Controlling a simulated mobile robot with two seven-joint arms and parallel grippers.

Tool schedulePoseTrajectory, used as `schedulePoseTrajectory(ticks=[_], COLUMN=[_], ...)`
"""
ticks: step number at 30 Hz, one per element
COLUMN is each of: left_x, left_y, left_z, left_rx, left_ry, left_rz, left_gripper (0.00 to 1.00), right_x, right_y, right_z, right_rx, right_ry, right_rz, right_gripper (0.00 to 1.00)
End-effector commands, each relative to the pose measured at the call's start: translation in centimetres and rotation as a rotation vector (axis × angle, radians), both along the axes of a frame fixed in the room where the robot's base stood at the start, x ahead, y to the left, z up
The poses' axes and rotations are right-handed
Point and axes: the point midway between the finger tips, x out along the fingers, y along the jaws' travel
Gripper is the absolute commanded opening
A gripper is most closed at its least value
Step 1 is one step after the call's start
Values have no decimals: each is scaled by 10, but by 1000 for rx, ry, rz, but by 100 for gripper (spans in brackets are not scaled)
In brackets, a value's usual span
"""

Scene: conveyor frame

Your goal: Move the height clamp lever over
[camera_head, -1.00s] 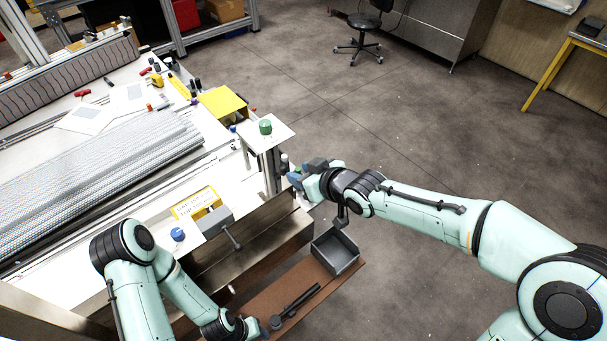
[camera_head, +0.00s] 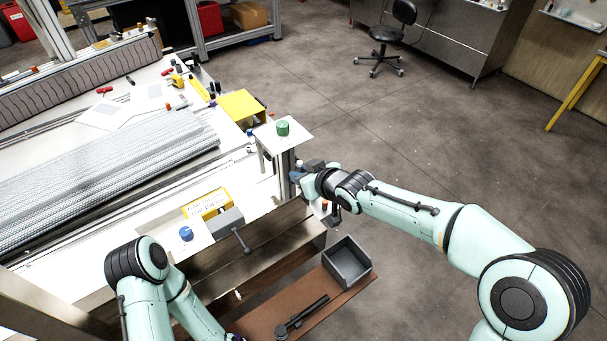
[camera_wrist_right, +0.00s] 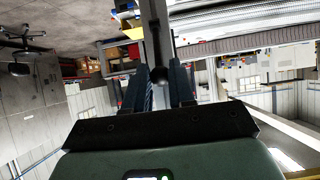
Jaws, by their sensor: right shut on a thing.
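My right gripper (camera_head: 298,177) reaches in from the right against the side of the upright post (camera_head: 284,176) under the white plate with the green knob (camera_head: 283,128). In the right wrist view, a dark bar with a rounded end (camera_wrist_right: 158,74), apparently the height clamp lever, lies between the fingers of the right gripper (camera_wrist_right: 163,80). The gripper is shut on it. In the head view the fingers and wrist mostly hide the lever.
A grey block (camera_head: 224,222) with another lever (camera_head: 241,238) sits at the table edge beside a yellow label (camera_head: 205,203) and blue knob (camera_head: 186,234). Below, a brown shelf (camera_head: 270,313) bears an open grey bin (camera_head: 347,262) and a dark tool (camera_head: 300,318).

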Motion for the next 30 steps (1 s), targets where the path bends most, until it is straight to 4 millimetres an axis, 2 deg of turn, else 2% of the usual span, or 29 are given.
schedulePoseTrajectory(ticks=[9, 20, 30], left_x=[-9, -9, -17], left_y=[0, 0, 0], left_z=[-11, -11, -23], left_rx=[0, 0, 0], left_ry=[10, 10, 19], left_rz=[0, 0, 0], left_gripper=[43, 43, 43], right_x=[-12, -14, -24], right_y=[-10, -11, -18], right_z=[-9, -11, -27], right_rx=[3, 1, -1], right_ry=[-7, -3, 3], right_rz=[-3, -2, -3], right_gripper=[7, 7, 7])
